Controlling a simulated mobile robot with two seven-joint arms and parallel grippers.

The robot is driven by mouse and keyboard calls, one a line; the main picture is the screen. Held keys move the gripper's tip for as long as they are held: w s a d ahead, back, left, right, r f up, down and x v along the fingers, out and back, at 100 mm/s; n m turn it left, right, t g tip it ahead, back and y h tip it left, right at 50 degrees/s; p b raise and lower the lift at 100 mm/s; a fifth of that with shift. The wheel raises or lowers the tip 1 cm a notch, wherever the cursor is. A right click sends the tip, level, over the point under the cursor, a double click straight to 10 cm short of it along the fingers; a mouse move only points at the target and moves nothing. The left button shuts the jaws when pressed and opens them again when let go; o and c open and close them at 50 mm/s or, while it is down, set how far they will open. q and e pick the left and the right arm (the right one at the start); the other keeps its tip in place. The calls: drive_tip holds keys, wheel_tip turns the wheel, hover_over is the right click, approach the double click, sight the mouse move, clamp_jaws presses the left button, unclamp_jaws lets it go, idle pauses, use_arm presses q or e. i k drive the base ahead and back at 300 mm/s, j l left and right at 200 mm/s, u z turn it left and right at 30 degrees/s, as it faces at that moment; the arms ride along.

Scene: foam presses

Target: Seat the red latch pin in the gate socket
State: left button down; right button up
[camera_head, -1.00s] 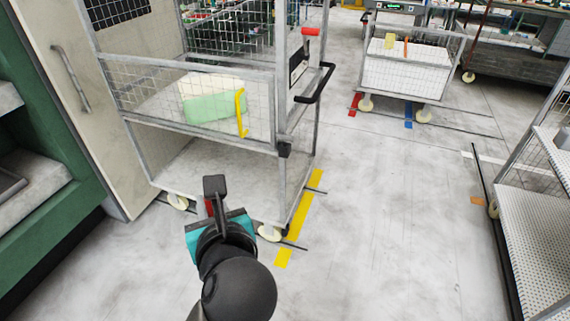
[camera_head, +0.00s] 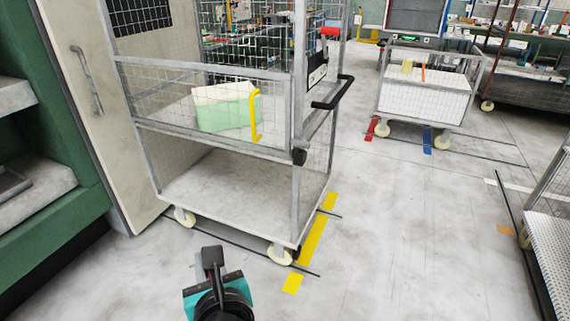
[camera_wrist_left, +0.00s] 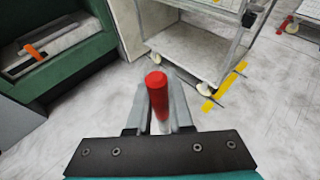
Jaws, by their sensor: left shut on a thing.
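My left gripper (camera_head: 213,262) is at the bottom of the head view, low in front of the cage trolley. In the wrist view, its fingers (camera_wrist_left: 160,108) are shut on the red latch pin (camera_wrist_left: 156,82), whose rounded red end points away from the wrist. The pin is hidden in the head view. The trolley's mesh gate (camera_head: 180,100) has a yellow handle (camera_head: 255,115) and appears closed. A black block (camera_head: 299,157) sits on the post at the gate's right end; I cannot tell whether it is the gate socket. The pin is clear of the trolley. My right gripper is not in view.
The trolley's lower deck (camera_head: 225,190) is empty; a green and cream block (camera_head: 228,108) lies behind the gate. A green machine (camera_head: 70,215) stands left. Another trolley (camera_head: 425,97) is further back. Open floor (camera_head: 410,220) lies right of yellow tape (camera_head: 315,232).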

sight(299, 162)
drive_tip(key=i+u, duration=0.1)
drive_tip(key=u, duration=0.35)
drive_tip(key=i+l+u, duration=0.1)
drive_tip(key=u, duration=0.35)
drive_tip(key=l+u, duration=0.2)
drive_tip(key=u, duration=0.25)
drive_tip(key=i+l+u, duration=0.2)
drive_tip(key=l+u, duration=0.25)
drive_tip(key=l, duration=0.4)
drive_tip(key=l+u, duration=0.45)
drive_tip(key=l, duration=1.35)
drive_tip(key=l+u, duration=0.1)
drive_tip(key=l, duration=0.85)
drive_tip(key=k+l, duration=0.1)
drive_tip(key=l, duration=0.8)
drive_tip(key=u, duration=0.05)
